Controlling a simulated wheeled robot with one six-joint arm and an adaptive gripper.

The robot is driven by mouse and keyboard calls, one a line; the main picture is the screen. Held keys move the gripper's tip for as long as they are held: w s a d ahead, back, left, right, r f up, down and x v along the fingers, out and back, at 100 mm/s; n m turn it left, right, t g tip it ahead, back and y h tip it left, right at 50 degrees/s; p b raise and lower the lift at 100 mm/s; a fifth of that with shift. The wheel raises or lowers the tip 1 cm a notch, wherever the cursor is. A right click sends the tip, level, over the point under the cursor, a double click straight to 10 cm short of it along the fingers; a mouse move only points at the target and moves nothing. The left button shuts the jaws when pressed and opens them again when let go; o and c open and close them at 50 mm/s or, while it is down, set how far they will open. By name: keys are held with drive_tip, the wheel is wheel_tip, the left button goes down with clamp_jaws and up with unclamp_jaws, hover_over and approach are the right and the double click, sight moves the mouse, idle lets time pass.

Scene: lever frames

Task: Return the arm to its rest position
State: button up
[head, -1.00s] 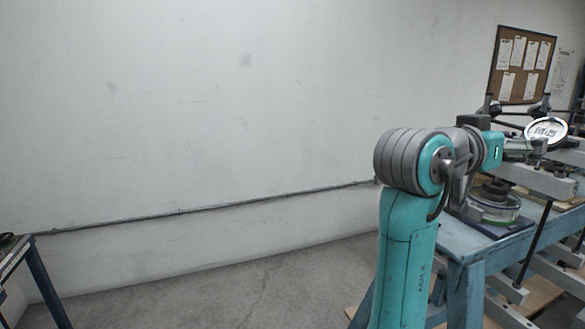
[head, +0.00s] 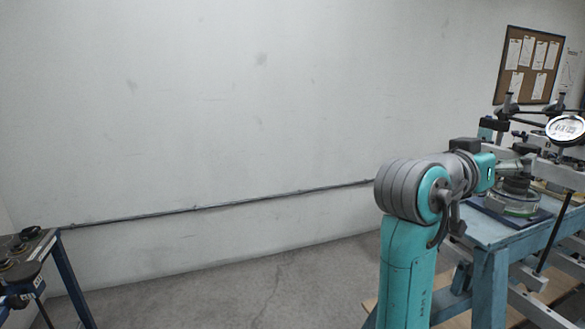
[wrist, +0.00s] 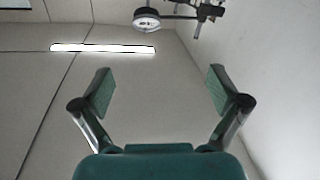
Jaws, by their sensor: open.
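My arm, teal with grey joints, stands at the right of the head view and bends over toward the blue table (head: 485,232). My gripper (wrist: 160,92) shows in the wrist view with its two green-padded fingers spread wide. Nothing is between them. Behind the fingers are the ceiling and a lit ceiling lamp (wrist: 103,49), so the wrist camera looks upward. In the head view the fingers are hard to make out among the equipment beyond the wrist.
A round dial gauge (head: 565,129) on a lever frame stands at the right, close to my wrist. A round glass-like dish (head: 512,203) sits on a dark plate on the blue table. Another bench (head: 38,245) is at far left. The floor (head: 220,295) between is clear.

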drive_tip(key=w+a+f+n+t+y, duration=0.1)
drive_tip(key=a+f+n+t+y, duration=0.2)
drive_tip(key=f, duration=0.8)
drive_tip(key=w+a+f+n+t+y, duration=0.15)
drive_tip(key=f+n, duration=0.35)
drive_tip(key=f, duration=0.7)
drive_tip(key=s+a+f+n+t+y, duration=0.1)
drive_tip(key=s+a+f+n+y, duration=0.15)
drive_tip(key=s+f, duration=0.45)
drive_tip(key=s+a+f+n+t+y, duration=0.2)
drive_tip(key=s+a+f+y, duration=0.1)
drive_tip(key=f, duration=0.8)
drive_tip(key=s+a+f+y, duration=0.25)
drive_tip(key=s+f, duration=0.25)
drive_tip(key=s, duration=0.5)
drive_tip(key=s+a+f+y, duration=0.25)
drive_tip(key=s+f, duration=0.25)
drive_tip(key=s, duration=0.5)
drive_tip(key=s+r+m+g+y, duration=0.1)
drive_tip(key=s+r+m, duration=0.1)
drive_tip(key=s, duration=1.6)
drive_tip(key=shift+s+a+r, duration=0.3)
drive_tip(key=shift+s+r, duration=0.1)
drive_tip(key=shift+r, duration=0.15)
